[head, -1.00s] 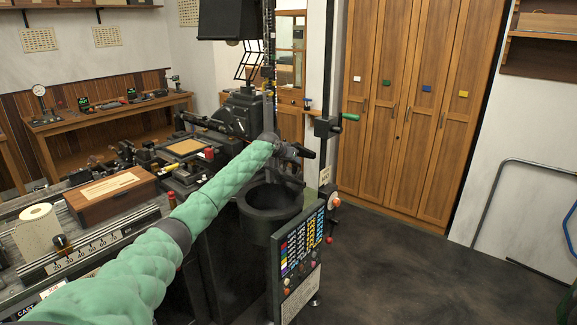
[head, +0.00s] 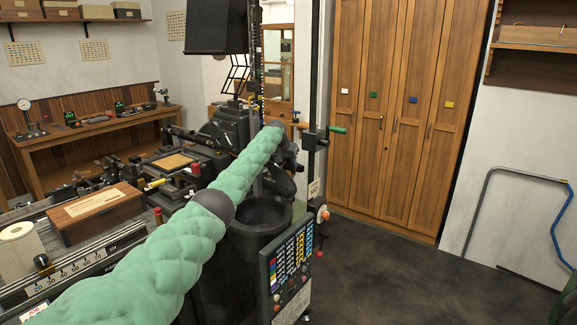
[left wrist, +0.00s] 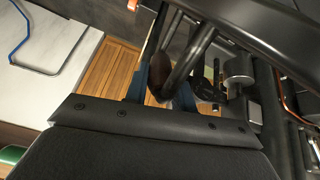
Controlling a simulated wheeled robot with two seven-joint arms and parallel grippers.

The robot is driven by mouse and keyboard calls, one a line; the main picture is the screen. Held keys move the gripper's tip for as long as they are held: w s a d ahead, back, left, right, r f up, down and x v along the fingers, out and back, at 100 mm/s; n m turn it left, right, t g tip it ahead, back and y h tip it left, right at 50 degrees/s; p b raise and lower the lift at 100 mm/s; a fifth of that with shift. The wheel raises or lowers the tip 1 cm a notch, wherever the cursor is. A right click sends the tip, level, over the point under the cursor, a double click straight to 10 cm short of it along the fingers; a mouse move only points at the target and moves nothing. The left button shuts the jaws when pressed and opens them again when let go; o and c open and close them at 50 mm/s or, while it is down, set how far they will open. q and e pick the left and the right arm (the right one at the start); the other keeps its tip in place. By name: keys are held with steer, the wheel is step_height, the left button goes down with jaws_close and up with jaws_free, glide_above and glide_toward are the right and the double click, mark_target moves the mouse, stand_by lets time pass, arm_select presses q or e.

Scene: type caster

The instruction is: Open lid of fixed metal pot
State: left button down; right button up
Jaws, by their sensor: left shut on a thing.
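The fixed metal pot (head: 262,217) is a dark round vessel at the centre of the head view, right of the bench. Its mouth shows open from above, with a dark hollow inside. My left gripper (left wrist: 160,84) is above the pot's back rim, at the end of the green-sleeved arm. In the left wrist view its bluish fingers are shut on a rounded brown part, which looks like a handle knob. I cannot clearly separate the lid from the dark gripper and machine parts behind the pot. My right gripper is not in view.
A control panel with coloured keys (head: 291,262) stands in front of the pot. A wooden box (head: 97,211) and paper roll (head: 20,248) sit on the left bench.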

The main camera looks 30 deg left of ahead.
arm_select(q)
steer(key=shift+w+d+r, duration=0.1)
steer(key=shift+w, duration=0.3)
steer(key=shift+w+g, duration=0.2)
steer(key=shift+g, duration=0.2)
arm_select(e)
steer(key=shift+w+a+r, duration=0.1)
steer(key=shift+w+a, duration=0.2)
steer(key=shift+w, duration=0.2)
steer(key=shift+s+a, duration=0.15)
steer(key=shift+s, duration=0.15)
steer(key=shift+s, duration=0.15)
